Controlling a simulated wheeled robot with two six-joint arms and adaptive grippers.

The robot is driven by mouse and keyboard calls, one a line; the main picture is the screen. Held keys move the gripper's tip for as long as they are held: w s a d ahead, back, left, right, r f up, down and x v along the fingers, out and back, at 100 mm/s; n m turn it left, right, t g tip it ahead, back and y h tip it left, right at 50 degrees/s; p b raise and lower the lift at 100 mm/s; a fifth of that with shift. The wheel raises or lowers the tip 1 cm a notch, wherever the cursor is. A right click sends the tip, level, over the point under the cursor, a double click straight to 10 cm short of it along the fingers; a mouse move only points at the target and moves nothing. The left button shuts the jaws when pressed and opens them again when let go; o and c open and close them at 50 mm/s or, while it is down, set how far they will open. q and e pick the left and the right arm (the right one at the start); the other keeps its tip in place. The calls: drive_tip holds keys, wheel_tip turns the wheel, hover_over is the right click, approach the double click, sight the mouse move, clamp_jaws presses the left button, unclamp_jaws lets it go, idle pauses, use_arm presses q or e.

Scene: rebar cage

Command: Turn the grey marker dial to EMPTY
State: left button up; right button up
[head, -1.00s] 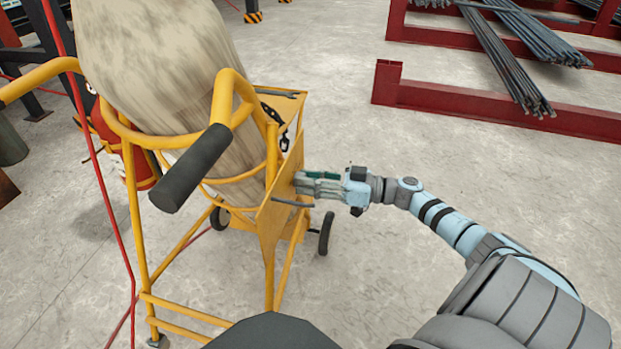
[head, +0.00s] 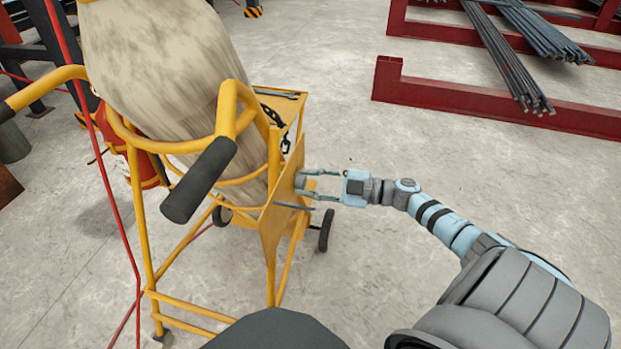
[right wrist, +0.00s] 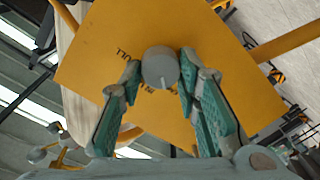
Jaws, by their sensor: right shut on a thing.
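The grey marker dial (right wrist: 160,66) is a round knob on a yellow plate (right wrist: 95,75), with a short line on its face pointing down in the right wrist view. Other lettering below is partly hidden by the dial and fingers. In the head view the plate (head: 271,235) is seen nearly edge-on. My right gripper (head: 301,182) reaches it from the right; its two fingers hold the dial from opposite sides, as the right wrist view (right wrist: 158,70) shows. My left gripper is out of view.
The plate is on a yellow wheeled cart (head: 190,318) carrying a large mottled tan cylinder (head: 165,75). A dark handle grip (head: 198,180) is at the left. Red racks with rebar (head: 510,55) stand far right; the floor between is clear.

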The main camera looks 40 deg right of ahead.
drive_tip(key=shift+r+n, duration=0.1)
drive_tip(key=shift+n, duration=0.4)
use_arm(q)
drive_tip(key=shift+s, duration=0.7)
use_arm(e)
drive_tip(key=shift+n, duration=0.4)
drive_tip(key=o, duration=1.2)
drive_tip(key=shift+c, duration=0.2)
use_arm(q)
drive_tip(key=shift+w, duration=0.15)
use_arm(e)
drive_tip(key=v, duration=1.2)
